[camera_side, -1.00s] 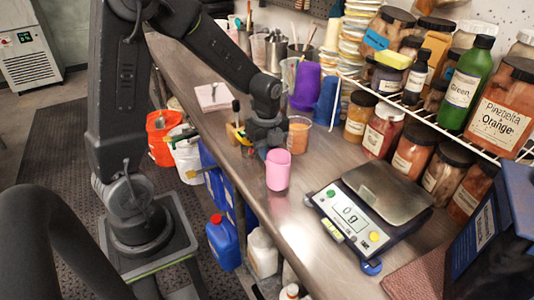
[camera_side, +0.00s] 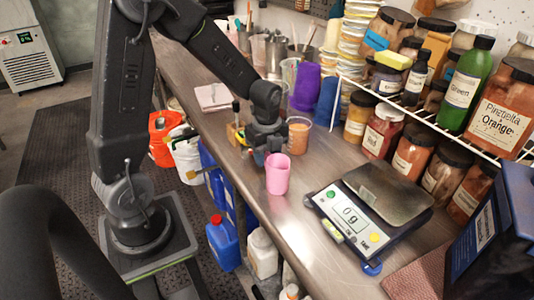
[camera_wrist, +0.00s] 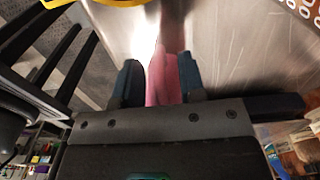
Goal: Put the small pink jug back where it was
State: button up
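The small pink jug (camera_side: 278,178) is upright at the front part of the steel bench, left of the scale, with its open mouth showing. My gripper (camera_side: 266,152) is low, just behind and left of the jug in the side view. In the wrist view the pink jug (camera_wrist: 163,88) fills the space between the two dark blue-grey finger pads, with no clear gap on either side. The gripper looks shut on it. Whether the jug's base touches the bench is hard to tell.
A scale (camera_side: 352,212) reading 0 g stands right of the jug. A clear cup of orange powder (camera_side: 299,135) is close behind my gripper. Purple (camera_side: 306,86) and blue (camera_side: 328,102) vessels stand farther back. The bench's front edge runs left of the jug.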

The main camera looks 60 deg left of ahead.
notch_tip(320, 180, up, 12)
jog(key=s+d+r+n+t, duration=0.2)
jog(key=s+d+n, duration=0.3)
jog(key=n, duration=0.4)
jog(key=s+d+r+n+t, duration=0.3)
jog(key=s+d+n, duration=0.2)
jog(key=s+n, duration=0.3)
jog(key=shift+d+n+t, duration=0.2)
jog(key=shift+n+t, duration=0.1)
jog(key=shift+n, duration=0.2)
